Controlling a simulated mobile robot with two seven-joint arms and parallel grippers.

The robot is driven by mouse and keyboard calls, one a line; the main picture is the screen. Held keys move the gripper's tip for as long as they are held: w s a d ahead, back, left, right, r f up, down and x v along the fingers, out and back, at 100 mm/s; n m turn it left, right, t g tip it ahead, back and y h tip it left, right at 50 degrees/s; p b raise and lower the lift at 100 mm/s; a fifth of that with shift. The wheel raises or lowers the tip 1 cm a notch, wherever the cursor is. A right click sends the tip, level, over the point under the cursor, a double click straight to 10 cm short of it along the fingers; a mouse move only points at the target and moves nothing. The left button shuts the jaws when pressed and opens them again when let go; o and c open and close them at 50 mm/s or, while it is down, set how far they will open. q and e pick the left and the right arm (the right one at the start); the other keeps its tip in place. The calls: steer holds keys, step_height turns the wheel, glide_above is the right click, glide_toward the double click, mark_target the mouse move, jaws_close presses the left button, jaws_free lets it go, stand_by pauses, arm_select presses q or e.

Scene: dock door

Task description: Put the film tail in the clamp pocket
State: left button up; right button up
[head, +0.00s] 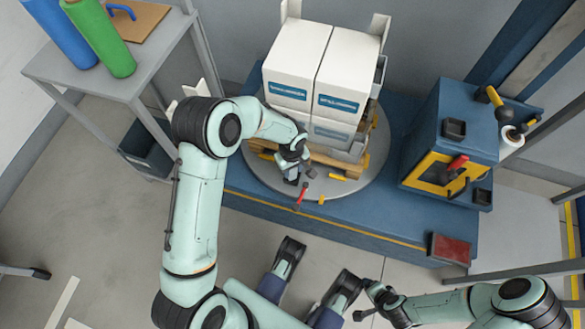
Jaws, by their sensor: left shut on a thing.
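My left gripper (303,174) is down at the front edge of the round grey turntable (262,181), close to the front of the stacked white boxes. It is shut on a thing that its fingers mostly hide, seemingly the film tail. A small red bar (301,196) shows just below the fingers; I cannot tell whether it touches them. The clamp pocket cannot be made out clearly. My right gripper (361,301) is over the floor in front of the blue platform, apart from everything, with its fingers spread and empty.
White boxes (291,80) with blue labels stand on a wooden pallet (322,161) on the turntable. A blue machine (465,117) with a red lever stands right on the blue platform (385,219). A grey table (150,62) holds blue and green rolls.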

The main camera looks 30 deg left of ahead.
arm_select(q)
steer(key=shift+f, duration=0.25)
arm_select(e)
steer(key=shift+s+f, duration=0.15)
arm_select(q)
steer(key=shift+f, duration=0.1)
steer(key=o, duration=1)
arm_select(e)
steer(key=shift+s+f, duration=0.1)
steer(key=shift+s, duration=0.1)
arm_select(q)
step_height(320, 180, up, 6)
steer(key=shift+r+p, duration=0.2)
steer(key=shift+p, duration=0.7)
step_height(320, 180, up, 4)
steer(key=shift+r+p, duration=0.25)
steer(key=shift+p, duration=0.3)
steer(key=shift+r, duration=0.7)
arm_select(e)
steer(key=shift+t, duration=0.4)
steer(key=r, duration=0.1)
steer(key=w+a+r, duration=0.1)
steer(key=r, duration=0.1)
steer(key=w+r, duration=0.1)
steer(key=r, duration=0.1)
steer(key=shift+w+a+r, duration=0.1)
steer(key=shift+w+a, duration=0.1)
steer(key=shift+a, duration=0.05)
